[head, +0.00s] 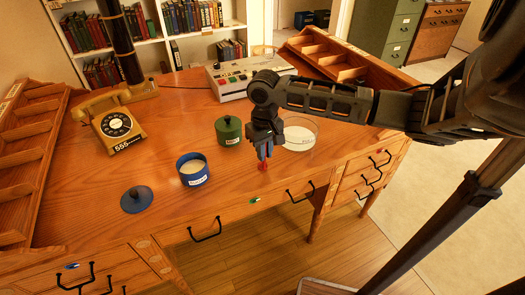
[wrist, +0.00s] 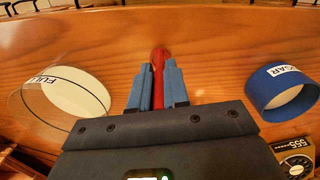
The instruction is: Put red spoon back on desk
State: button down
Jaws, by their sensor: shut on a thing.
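The red spoon (wrist: 158,75) is between the fingers of my gripper (wrist: 158,88) in the wrist view, its rounded red end showing just past the fingertips. In the head view my gripper (head: 264,152) points down over the front part of the wooden desk (head: 225,175), with a bit of the red spoon (head: 263,166) below the fingertips. The fingers are shut on the spoon. The rest of the spoon is hidden by the fingers. I cannot tell whether the spoon touches the desk.
A blue sugar pot (head: 193,171), a blue lid (head: 136,199) and a green pot (head: 229,130) stand left of my gripper. A glass bowl (head: 300,135) is just right of it. A yellow telephone (head: 117,125) is further left. Bare desk lies in front of the blue pot.

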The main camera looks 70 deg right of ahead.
jog(key=shift+f, duration=0.15)
jog(key=c, duration=1.1)
grip_release()
notch_tip(320, 180, up, 12)
jog(key=shift+r+b, duration=0.15)
jog(key=shift+b, duration=0.4)
